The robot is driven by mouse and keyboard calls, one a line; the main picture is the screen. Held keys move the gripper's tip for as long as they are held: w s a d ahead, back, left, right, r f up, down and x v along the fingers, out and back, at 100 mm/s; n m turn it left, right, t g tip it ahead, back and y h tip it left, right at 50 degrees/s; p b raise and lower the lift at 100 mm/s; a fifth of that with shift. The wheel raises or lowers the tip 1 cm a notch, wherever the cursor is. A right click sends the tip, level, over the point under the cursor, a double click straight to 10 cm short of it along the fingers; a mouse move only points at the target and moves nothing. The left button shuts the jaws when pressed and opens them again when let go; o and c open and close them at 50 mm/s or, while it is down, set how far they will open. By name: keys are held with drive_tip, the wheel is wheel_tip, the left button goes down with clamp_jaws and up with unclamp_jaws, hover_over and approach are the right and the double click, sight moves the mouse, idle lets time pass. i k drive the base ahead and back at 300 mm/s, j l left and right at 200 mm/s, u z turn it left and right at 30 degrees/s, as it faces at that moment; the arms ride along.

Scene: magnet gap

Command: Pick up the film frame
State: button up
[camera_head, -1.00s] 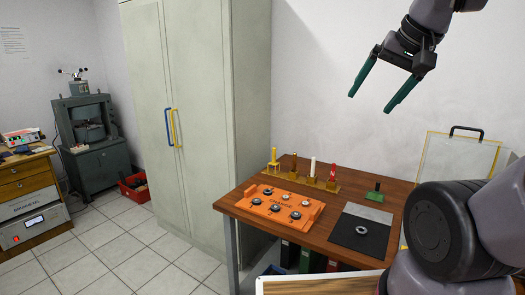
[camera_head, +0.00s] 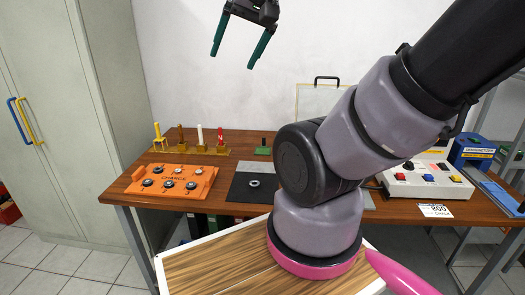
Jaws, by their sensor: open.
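A flat, pale panel with a thin yellowish rim and a black handle on top, which looks like the film frame (camera_head: 312,102), stands upright at the back of the wooden table against the wall. My arm hides its lower and right parts. My gripper (camera_head: 232,60) is high up in front of the white wall, left of the panel and well apart from it. Its two green fingers are spread and point down, with nothing between them.
The wooden table (camera_head: 232,143) bears an orange tray (camera_head: 172,182) with several round pieces, a stand of coloured pegs (camera_head: 190,148), a dark mat (camera_head: 246,190) with a ring (camera_head: 254,183), a small green block (camera_head: 263,150) and a control box (camera_head: 428,181). A cabinet (camera_head: 105,100) stands left.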

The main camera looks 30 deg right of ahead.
sight(262, 150)
drive_tip(key=i+j+z, duration=0.2)
drive_tip(key=z, duration=0.2)
drive_tip(key=i+j+z, duration=0.45)
drive_tip(key=z, duration=0.3)
drive_tip(key=j, duration=0.1)
